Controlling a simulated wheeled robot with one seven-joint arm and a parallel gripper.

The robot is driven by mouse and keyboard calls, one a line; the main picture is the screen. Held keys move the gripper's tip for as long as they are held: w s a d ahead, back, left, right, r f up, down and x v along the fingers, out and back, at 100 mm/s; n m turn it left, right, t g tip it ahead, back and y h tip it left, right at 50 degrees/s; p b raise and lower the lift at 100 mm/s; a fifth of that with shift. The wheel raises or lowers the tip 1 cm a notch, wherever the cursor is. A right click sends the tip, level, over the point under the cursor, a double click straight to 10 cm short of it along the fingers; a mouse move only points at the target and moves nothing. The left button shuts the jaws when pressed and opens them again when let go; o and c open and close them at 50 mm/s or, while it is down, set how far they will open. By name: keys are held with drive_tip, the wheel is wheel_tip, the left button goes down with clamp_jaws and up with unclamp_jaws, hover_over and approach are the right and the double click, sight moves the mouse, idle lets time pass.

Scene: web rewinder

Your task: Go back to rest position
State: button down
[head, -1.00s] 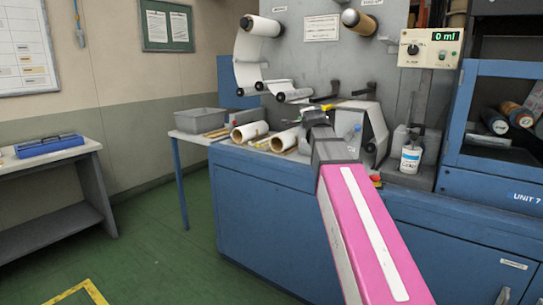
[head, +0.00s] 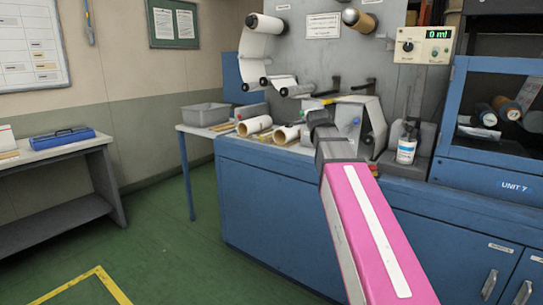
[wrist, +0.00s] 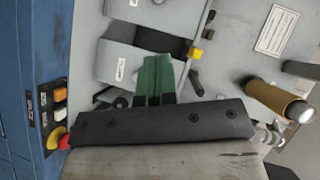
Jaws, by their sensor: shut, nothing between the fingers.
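My gripper is at the end of my pink arm. In the head view the gripper (head: 318,118) is small and partly hidden by my own wrist, in front of the rewinder on the blue cabinet. In the wrist view my gripper (wrist: 157,80) shows green fingers side by side, closed together with nothing held. They point toward grey machine housings.
The blue cabinet (head: 270,215) carries cardboard cores (head: 254,126), a white bottle (head: 406,150) and the rewinder panel (head: 300,60) with rolls. A grey bin (head: 205,114) stands on a side table. An orange button and red-yellow stop button (wrist: 57,138) show at wrist-view left. Green floor at left is open.

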drive_tip(key=s+d+f+n+g, duration=0.1)
drive_tip(key=s+f+n+g, duration=0.3)
drive_tip(key=f, duration=1)
drive_tip(key=s+d+f+n+g, duration=0.1)
drive_tip(key=s+f+n+g, duration=0.3)
drive_tip(key=f, duration=1.1)
drive_tip(key=s+f+n+g, duration=0.6)
drive_tip(key=s+f+g, duration=0.1)
drive_tip(key=s+f, duration=1.3)
drive_tip(key=shift+s+d+y, duration=0.15)
drive_tip(key=shift+s+y, duration=0.15)
drive_tip(key=shift+s, duration=0.15)
